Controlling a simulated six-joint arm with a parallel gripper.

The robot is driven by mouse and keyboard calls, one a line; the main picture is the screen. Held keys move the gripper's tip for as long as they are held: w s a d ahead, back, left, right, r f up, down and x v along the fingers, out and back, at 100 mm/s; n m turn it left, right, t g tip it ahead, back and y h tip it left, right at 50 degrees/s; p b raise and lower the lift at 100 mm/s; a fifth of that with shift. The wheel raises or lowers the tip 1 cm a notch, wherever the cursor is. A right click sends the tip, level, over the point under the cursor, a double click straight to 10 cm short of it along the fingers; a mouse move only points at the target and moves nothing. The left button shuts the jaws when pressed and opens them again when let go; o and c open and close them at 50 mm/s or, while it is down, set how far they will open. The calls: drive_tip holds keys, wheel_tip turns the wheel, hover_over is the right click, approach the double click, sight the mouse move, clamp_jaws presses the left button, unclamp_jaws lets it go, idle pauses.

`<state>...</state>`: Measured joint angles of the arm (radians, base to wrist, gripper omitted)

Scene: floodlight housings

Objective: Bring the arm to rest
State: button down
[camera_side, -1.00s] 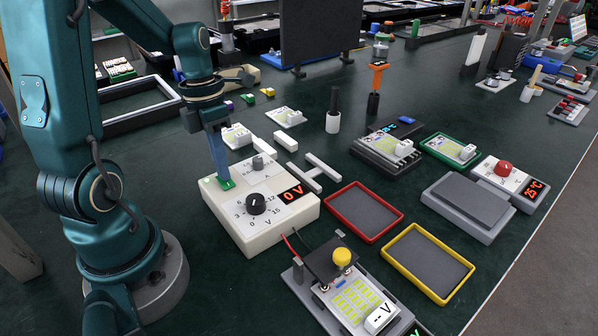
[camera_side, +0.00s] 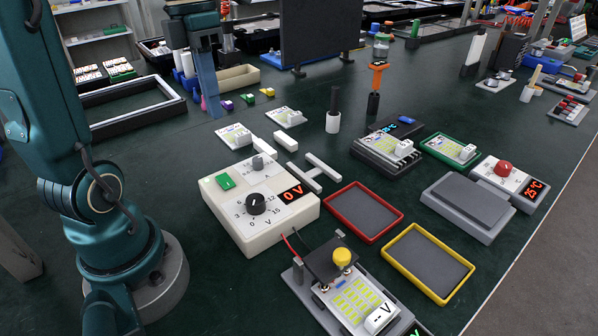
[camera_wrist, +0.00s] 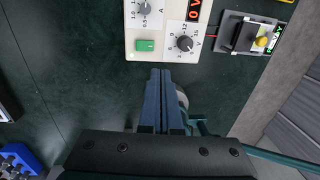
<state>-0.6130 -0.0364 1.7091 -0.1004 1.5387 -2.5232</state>
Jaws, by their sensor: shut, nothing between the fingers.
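My gripper (camera_side: 211,112) is raised above the table, behind and to the left of the white power supply (camera_side: 262,212) in the side view. Its blue fingers point down, shut and empty. In the wrist view my gripper (camera_wrist: 161,75) also shows with its fingers together, apart from the power supply (camera_wrist: 168,52). The supply has a green button (camera_side: 225,181), dark knobs and a display reading 0 V. The green button also shows in the wrist view (camera_wrist: 146,45).
A test fixture (camera_side: 345,285) with a yellow knob stands at the front. A red tray (camera_side: 333,220) and a yellow tray (camera_side: 402,279) lie right of the supply. A black frame (camera_side: 110,128) lies at the left. Small coloured blocks (camera_side: 247,98) lie near my gripper.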

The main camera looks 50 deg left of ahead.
drive_tip(key=shift+r, duration=0.25)
drive_tip(key=s+d+f+m+t, duration=0.1)
drive_tip(key=d+m+t, duration=0.1)
drive_tip(key=m, duration=1)
drive_tip(key=s+d+f+m+t+y, duration=0.1)
drive_tip(key=d+m, duration=0.3)
drive_tip(key=m, duration=0.8)
drive_tip(key=s+d+f+m+t, duration=0.1)
drive_tip(key=d+m, duration=0.3)
drive_tip(key=m, duration=0.8)
drive_tip(key=shift+s+f+t, duration=0.35)
drive_tip(key=shift+f+t, duration=0.45)
